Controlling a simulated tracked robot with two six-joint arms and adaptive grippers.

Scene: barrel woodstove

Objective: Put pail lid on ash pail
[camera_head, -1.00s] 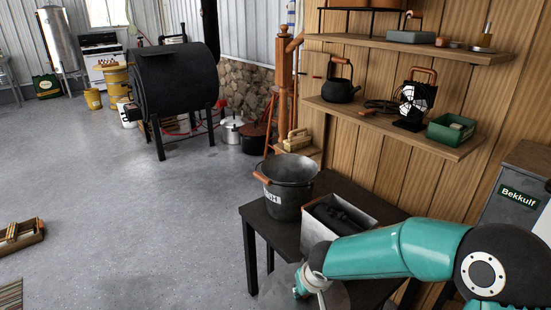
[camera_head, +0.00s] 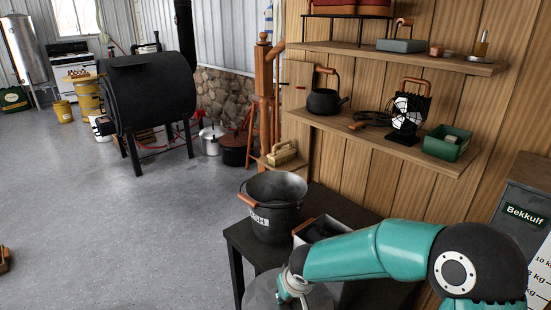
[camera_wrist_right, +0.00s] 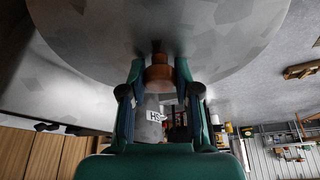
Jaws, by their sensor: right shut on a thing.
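The ash pail (camera_head: 275,222) is a dark grey metal bucket with a wooden-grip handle and a white label. It stands upright and open on the black table. The pail lid (camera_head: 262,290) is a grey metal disc at the lower edge of the head view, nearer to me than the pail and apart from it. My right gripper (camera_head: 292,287) is shut on the lid's wooden knob (camera_wrist_right: 158,73). In the right wrist view the lid (camera_wrist_right: 100,40) fills the top, and the labelled pail (camera_wrist_right: 148,128) shows beyond the fingers. My left gripper is out of view.
A metal box (camera_head: 303,235) with dark contents stands on the black table (camera_head: 240,240) right of the pail, partly hidden by my right arm. Wall shelves (camera_head: 390,137) with a kettle (camera_head: 324,102) and a green bin (camera_head: 447,143) overhang behind. Open floor lies left.

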